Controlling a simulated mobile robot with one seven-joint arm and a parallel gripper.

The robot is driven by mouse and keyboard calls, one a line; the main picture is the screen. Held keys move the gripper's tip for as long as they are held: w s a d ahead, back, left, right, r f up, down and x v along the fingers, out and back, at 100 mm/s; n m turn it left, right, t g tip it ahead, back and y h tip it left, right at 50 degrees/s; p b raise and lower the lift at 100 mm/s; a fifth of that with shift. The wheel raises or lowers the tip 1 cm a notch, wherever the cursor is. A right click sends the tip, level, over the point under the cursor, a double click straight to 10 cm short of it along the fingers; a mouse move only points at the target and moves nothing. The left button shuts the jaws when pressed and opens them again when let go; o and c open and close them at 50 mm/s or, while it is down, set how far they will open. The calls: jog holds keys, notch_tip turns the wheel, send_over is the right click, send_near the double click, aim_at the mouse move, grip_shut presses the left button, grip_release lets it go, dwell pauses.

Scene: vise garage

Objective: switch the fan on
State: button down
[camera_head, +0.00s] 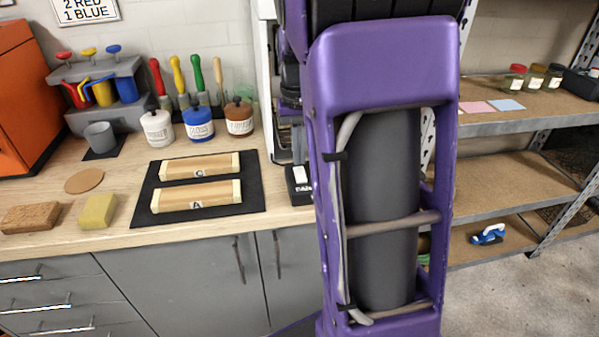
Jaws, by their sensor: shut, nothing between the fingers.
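A small black switch box (300,189) with white lettering that reads as "FAN" sits at the right end of the wooden workbench. It has a white rocker (299,174) on top. My purple body part stands just right of it and hides what lies behind, possibly part of the box. I cannot tell from this view which way the rocker is set. The fan itself cannot be made out. My gripper is not in view.
An orange cabinet (25,95) stands at left. Metal shelving (530,122) stands at right, with bare floor below.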

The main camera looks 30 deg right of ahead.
aim_at(299, 169)
jog(key=shift+f, duration=0.9)
dwell(0.3)
notch_tip(299, 169, up, 7)
jog(key=p, duration=0.5)
jog(key=shift+r+p, duration=0.1)
jog(key=shift+p, duration=0.3)
